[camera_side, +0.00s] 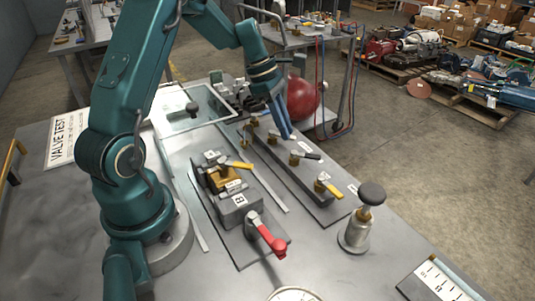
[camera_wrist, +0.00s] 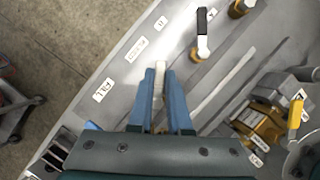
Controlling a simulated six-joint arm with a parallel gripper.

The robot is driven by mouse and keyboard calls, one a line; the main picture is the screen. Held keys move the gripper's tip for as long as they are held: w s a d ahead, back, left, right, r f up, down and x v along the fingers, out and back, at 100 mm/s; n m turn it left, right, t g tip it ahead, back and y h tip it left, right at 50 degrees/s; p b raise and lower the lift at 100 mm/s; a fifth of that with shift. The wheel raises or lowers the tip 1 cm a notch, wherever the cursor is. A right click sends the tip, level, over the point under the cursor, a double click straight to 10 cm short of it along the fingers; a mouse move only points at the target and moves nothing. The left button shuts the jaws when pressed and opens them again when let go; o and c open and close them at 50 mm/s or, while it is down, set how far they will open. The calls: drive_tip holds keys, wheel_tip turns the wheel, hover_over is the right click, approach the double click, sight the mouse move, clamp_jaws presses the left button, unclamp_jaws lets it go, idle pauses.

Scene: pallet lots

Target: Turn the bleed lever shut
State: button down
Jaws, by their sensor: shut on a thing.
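My gripper (camera_side: 287,134) is at the far end of a grey strip (camera_side: 313,205) that carries several small brass valves with levers. In the wrist view its blue fingers (camera_wrist: 159,84) are closed around a pale lever handle (camera_wrist: 159,68). The valve under it is mostly hidden by the fingers. Nearer on the same strip are a black-handled lever (camera_side: 309,155) and a yellow-handled lever (camera_side: 331,189). The black-handled lever also shows in the wrist view (camera_wrist: 202,24). The small labels are too blurred to tell surely which lever is the bleed lever.
Beside the strip, a valve block (camera_side: 239,209) carries a yellow lever (camera_side: 238,165) and a red lever (camera_side: 269,238). A black-topped post (camera_side: 368,205) stands near the right table edge. A framed panel (camera_side: 190,110) lies behind.

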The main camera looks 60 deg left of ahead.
sight(275, 134)
drive_tip(key=m, duration=0.2)
drive_tip(key=m+g, duration=0.1)
drive_tip(key=shift+s+d+m+h, duration=0.15)
drive_tip(key=shift+s+m+h, duration=0.25)
drive_tip(key=shift+s+d+m+g, duration=0.1)
drive_tip(key=shift+s+m+g, duration=0.25)
drive_tip(key=shift+m, duration=0.5)
drive_tip(key=shift+s+m+g, duration=0.1)
drive_tip(key=shift+m+g, duration=0.35)
drive_tip(key=shift+m, duration=0.4)
drive_tip(key=c, duration=0.8)
unclamp_jaws()
drive_tip(key=shift+c, duration=0.2)
drive_tip(key=shift+r, duration=0.15)
drive_tip(key=shift+v, duration=2.45)
